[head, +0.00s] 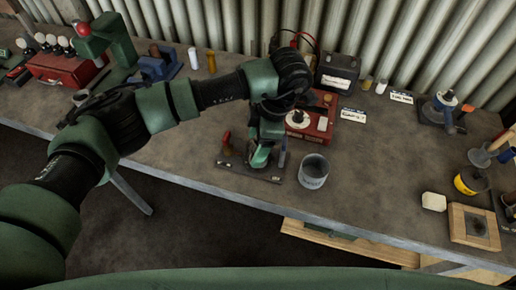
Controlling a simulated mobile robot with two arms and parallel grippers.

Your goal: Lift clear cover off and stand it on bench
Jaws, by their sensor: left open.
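My left gripper (269,157) reaches down over a dark flat base (240,167) near the front of the bench (190,130). Its jaws are open, and the hand hides part of what stands on that base. A small red-topped post (226,143) stands at the base's left end. A grey, open-topped cylinder (313,172) stands upright on the bench just right of the gripper, apart from it. I cannot tell whether this cylinder is the clear cover; no other clear cover can be made out. My right gripper is not in view.
A red box (323,122) with a white round part and a black battery (338,72) stand behind the gripper. A yellow tub (471,180) and a wooden frame (475,224) lie at the right. The bench between the cylinder and the tub is clear.

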